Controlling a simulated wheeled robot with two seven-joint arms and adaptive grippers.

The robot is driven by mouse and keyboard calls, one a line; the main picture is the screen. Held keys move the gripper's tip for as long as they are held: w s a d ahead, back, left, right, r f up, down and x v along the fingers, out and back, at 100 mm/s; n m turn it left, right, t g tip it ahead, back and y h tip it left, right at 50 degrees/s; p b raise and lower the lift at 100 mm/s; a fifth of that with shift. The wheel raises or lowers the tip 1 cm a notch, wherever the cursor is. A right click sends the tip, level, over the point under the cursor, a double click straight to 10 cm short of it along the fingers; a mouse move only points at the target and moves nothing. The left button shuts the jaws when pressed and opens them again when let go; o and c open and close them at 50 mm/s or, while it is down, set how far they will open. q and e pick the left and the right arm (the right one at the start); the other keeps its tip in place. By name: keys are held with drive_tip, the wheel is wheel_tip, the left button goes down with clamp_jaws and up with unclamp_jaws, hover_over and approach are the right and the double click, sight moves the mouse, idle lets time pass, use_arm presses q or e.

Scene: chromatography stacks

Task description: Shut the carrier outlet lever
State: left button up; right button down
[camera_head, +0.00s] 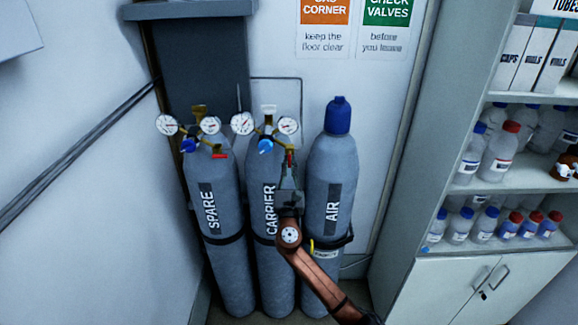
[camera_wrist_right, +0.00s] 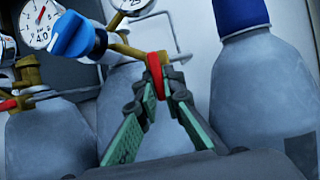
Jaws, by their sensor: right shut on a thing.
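The CARRIER cylinder (camera_head: 268,255) is grey and stands upright between the SPARE and AIR cylinders. On top is a brass regulator with two dials and a blue knob (camera_head: 265,146); the knob also shows in the wrist view (camera_wrist_right: 72,35). Its red outlet lever (camera_wrist_right: 157,74) sits between the fingertips of my right gripper (camera_wrist_right: 160,82), which is shut on it. In the head view the right gripper (camera_head: 289,164) is at the right of the regulator and hides most of the lever. My left gripper is in neither view.
The SPARE cylinder (camera_head: 222,270) stands at the left, with its own red lever (camera_head: 220,156). The AIR cylinder (camera_head: 330,165), with a blue cap, stands close at the right. A shelf of bottles (camera_head: 510,178) is at the far right. A wall is at the left.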

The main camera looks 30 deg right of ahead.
drive_tip(key=c, duration=2.1)
unclamp_jaws()
drive_tip(key=shift+a, duration=0.15)
drive_tip(key=shift+o, duration=0.3)
drive_tip(key=shift+f, duration=0.1)
drive_tip(key=shift+s+a+f, duration=0.15)
drive_tip(key=shift+s, duration=0.1)
drive_tip(key=v, duration=1.1)
drive_tip(key=shift+s, duration=0.15)
